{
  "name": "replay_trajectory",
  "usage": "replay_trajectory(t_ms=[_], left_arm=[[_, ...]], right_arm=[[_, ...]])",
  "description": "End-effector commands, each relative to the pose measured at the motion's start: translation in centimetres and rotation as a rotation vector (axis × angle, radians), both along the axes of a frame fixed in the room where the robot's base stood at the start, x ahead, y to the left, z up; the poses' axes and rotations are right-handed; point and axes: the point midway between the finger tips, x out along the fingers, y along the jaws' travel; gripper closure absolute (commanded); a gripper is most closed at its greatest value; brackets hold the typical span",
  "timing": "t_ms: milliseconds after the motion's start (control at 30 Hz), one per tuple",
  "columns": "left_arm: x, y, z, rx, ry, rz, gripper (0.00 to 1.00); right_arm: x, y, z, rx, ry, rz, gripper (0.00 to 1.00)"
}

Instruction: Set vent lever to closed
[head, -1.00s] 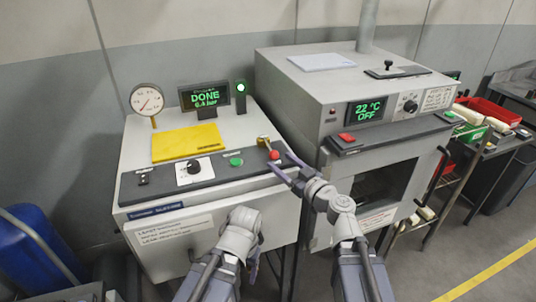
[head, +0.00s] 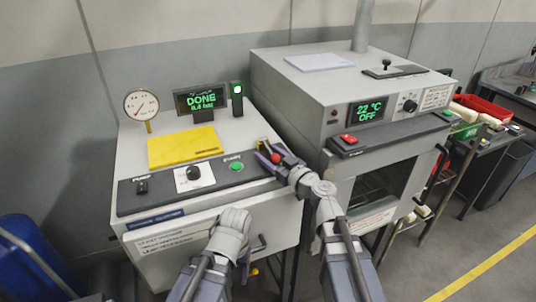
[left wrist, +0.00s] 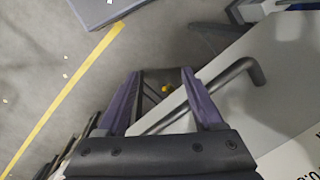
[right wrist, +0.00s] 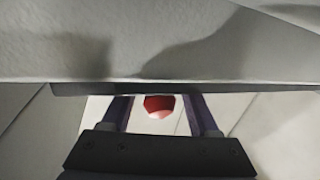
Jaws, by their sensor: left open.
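A lever with a red knob (head: 276,158) and a brass-coloured base (head: 263,144) stands at the right end of the left machine's dark control strip; I take it for the vent lever. My right gripper (head: 268,155) is at the knob, partly covering the lever. In the right wrist view the red knob (right wrist: 158,106) lies between the two open fingers, with gaps on both sides. My left gripper (head: 246,246) is open and low before the machine's front. In the left wrist view a grey bent bar handle (left wrist: 215,88) runs by its fingers. The lever's label is not readable.
The left machine carries a gauge (head: 141,104), a display reading DONE (head: 201,99), a lit green lamp (head: 237,90), a yellow plate (head: 183,147) and a green button (head: 236,167). An oven-like machine (head: 345,70) stands close on the right.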

Motion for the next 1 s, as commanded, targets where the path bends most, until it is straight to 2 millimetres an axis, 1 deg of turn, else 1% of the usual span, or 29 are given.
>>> replay_trajectory(t_ms=[33,67,500,1000], left_arm=[[0.0,0.0,0.0,0.0,0.0,0.0,0.31],[0.0,0.0,0.0,0.0,0.0,0.0,0.31],[0.0,0.0,-0.01,0.0,0.0,0.0,0.31],[0.0,0.0,-0.02,0.0,0.0,0.0,0.31]], right_arm=[[0.0,-0.01,0.0,0.0,0.0,0.0,0.46],[0.0,-0.01,0.0,0.0,0.0,0.0,0.49],[-0.12,0.16,-0.01,-0.001,0.0,0.005,0.99],[-0.23,0.3,-0.05,-0.002,-0.001,0.009,1.0]])
